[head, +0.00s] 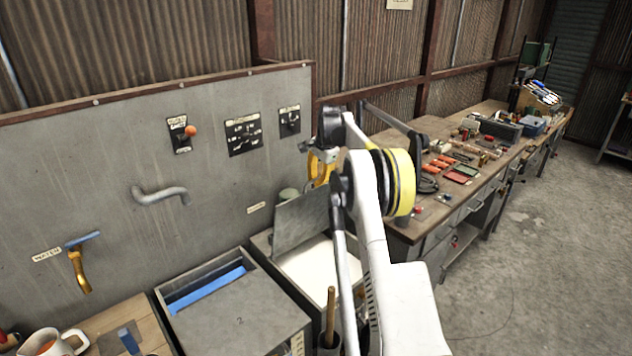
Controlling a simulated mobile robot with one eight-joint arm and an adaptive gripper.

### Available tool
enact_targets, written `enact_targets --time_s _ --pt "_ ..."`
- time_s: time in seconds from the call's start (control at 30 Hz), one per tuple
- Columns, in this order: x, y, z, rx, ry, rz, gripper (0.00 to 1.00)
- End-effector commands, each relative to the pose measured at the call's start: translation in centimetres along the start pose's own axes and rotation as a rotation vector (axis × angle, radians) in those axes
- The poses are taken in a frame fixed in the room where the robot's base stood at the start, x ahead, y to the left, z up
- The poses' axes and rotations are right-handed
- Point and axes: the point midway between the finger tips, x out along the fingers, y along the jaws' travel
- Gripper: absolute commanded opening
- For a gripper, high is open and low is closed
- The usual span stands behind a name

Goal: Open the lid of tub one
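A grey metal tub (258,240) stands right of centre, partly behind my arm. Its grey lid (303,222) is tilted up steeply, leaning towards the back panel, and a pale interior or contents shows below it. No number is visible on this tub. My gripper (318,168) is above the raised lid's upper right edge. Its fingers are small and partly hidden by the arm, so opening and contact with the lid cannot be told.
A grey back panel (90,180) carries switches, a bent pipe (162,194) and a water tap (80,268). A mug (50,343) stands at the lower left. A wooden handle (330,315) rises by my arm.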

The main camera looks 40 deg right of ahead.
Motion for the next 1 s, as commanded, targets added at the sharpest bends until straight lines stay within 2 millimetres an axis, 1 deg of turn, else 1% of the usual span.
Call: enact_targets --time_s 0.53,0.57,0.6,0.63,0.9,1.0 --pt "-0.15 -0.11 0.04 0.000 -0.001 -0.001 0.00" --pt "-0.14 -0.11 0.04 0.000 -0.001 -0.001 0.17" --pt "-0.15 -0.11 0.04 0.000 -0.001 -0.001 0.29" --pt "-0.15 -0.11 0.04 0.000 -0.001 -0.001 0.32" --pt "-0.19 -0.10 0.02 0.000 -0.001 -0.001 0.32" --pt "-0.76 -0.10 0.02 0.000 -0.001 -0.001 0.32"
